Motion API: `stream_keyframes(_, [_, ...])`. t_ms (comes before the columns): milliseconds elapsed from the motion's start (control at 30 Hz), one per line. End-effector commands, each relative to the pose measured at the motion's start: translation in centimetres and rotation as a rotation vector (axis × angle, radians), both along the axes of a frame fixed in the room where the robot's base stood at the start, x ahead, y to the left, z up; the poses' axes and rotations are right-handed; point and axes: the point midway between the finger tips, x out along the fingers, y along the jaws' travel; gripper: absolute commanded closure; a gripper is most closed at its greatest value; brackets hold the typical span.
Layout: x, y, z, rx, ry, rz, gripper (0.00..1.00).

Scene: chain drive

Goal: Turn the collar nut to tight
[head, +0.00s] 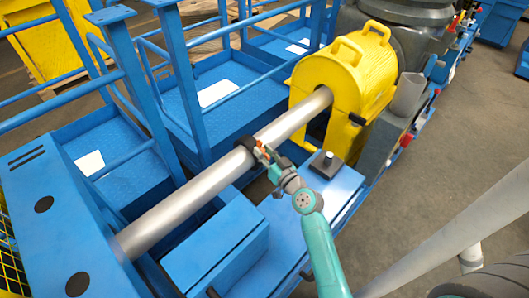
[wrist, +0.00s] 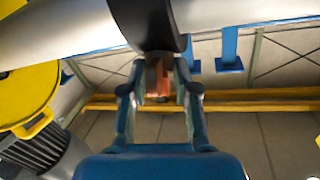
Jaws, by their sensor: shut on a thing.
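The collar nut (head: 246,145) is a dark ring around a long grey shaft (head: 196,190) in the head view. In the wrist view the dark ring (wrist: 148,24) shows at the top centre, across the pale shaft (wrist: 60,32). A copper-orange piece (wrist: 158,78) sits just below the ring, between my fingers. My gripper (head: 266,156) is at the near side of the ring. In the wrist view my gripper (wrist: 160,84) is shut on this orange piece, which appears to be part of the collar nut. The fingertips partly hide where it joins the ring.
A yellow guard (head: 345,75) with handles covers the shaft's far end. Blue platforms and railings (head: 125,75) stand behind the shaft.

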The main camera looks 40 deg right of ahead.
Motion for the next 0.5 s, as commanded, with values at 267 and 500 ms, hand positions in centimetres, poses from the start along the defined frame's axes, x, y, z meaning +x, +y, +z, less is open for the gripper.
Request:
stream_keyframes(267, [0.03,0.17,0.07,0.074,0.002,-0.078,1.0])
stream_keyframes(500, [0.05,0.21,0.1,0.141,0.005,-0.146,1.0])
